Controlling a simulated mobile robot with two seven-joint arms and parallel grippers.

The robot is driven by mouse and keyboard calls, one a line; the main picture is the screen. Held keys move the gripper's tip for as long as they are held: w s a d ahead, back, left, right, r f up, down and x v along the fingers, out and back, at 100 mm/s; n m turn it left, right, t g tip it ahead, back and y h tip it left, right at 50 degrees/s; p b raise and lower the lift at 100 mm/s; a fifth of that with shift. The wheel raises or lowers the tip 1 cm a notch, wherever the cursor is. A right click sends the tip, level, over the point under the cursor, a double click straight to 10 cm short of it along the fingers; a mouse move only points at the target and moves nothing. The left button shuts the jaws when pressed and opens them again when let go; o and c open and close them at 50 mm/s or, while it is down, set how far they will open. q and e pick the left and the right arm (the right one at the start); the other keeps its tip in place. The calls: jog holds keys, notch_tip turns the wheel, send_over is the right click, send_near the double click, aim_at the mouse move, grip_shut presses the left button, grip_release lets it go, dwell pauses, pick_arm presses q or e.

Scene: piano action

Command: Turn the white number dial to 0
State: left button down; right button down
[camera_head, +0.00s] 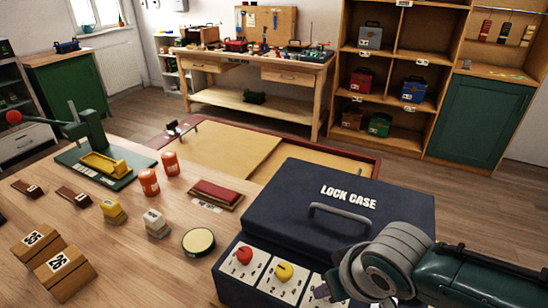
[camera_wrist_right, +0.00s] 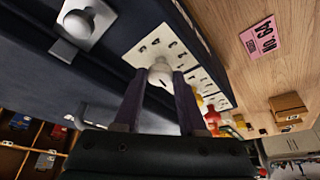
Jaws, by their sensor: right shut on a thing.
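The dark blue lock case (camera_head: 350,222) stands at the front right in the head view. Its front carries a red dial (camera_head: 243,256) and a yellow dial (camera_head: 284,271) on white number plates. In the right wrist view, the white dial (camera_wrist_right: 160,72) sits on its number plate (camera_wrist_right: 150,42), between the fingertips of my right gripper (camera_wrist_right: 161,86). The gripper is shut on this dial. In the head view, my right gripper (camera_head: 323,291) covers the white dial. The dial's exact setting cannot be read. My left gripper is not in view.
Another pale knob (camera_wrist_right: 80,22) is on the case in the wrist view. A pink card (camera_wrist_right: 259,40) lies on the wood. In the head view, a round tin (camera_head: 198,242), orange weights (camera_head: 149,182) and numbered wooden blocks (camera_head: 64,272) stand left of the case.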

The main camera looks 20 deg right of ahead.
jog(key=c, duration=0.5)
grip_release()
jog(key=p+v, duration=0.3)
jog(key=v, duration=0.7)
jog(key=shift+p, duration=0.3)
